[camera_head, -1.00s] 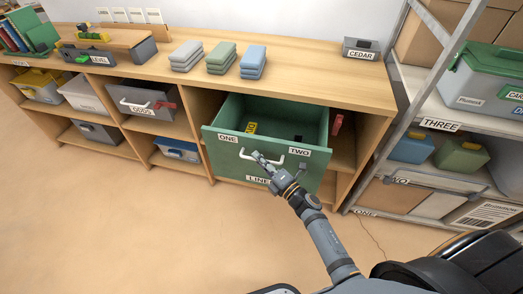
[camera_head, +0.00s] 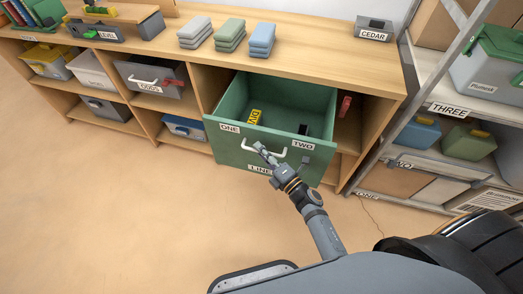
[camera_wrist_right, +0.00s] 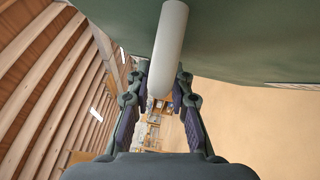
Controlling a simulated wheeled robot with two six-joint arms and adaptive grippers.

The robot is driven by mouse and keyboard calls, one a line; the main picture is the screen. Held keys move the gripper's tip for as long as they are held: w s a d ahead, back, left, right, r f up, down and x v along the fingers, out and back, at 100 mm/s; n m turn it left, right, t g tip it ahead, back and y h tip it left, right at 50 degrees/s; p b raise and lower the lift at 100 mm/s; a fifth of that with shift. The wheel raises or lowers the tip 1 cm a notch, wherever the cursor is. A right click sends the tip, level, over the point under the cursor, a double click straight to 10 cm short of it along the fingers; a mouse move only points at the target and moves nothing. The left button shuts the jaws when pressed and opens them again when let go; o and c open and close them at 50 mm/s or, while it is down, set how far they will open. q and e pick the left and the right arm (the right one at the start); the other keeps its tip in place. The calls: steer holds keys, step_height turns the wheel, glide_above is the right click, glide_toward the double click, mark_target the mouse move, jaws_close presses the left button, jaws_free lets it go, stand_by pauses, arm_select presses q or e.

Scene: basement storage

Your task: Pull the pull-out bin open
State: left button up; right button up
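The green pull-out bin (camera_head: 225,143) stands well out from its cubby in the wooden shelf unit. Its front carries labels ONE, TWO and LINE, and its top is open. A pale bar handle (camera_head: 289,152) crosses the front; it also shows in the right wrist view (camera_wrist_right: 169,40). A yellow labelled item (camera_head: 254,117) and a dark item lie inside the bin. My left gripper is not in view.
Folded cloth stacks (camera_head: 261,40) and a CEDAR box (camera_head: 374,29) sit on the wooden top. A grey ODDS bin (camera_head: 150,80) fills a cubby to the left. A metal rack (camera_head: 400,108) stands close on the right. The floor (camera_head: 110,200) in front is clear.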

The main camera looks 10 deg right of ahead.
steer(key=shift+o, duration=0.6)
steer(key=shift+s+d, duration=0.15)
steer(key=shift+s, duration=0.15)
steer(key=v, duration=1.1)
steer(key=shift+s, duration=0.15)
steer(key=shift+d, duration=0.1)
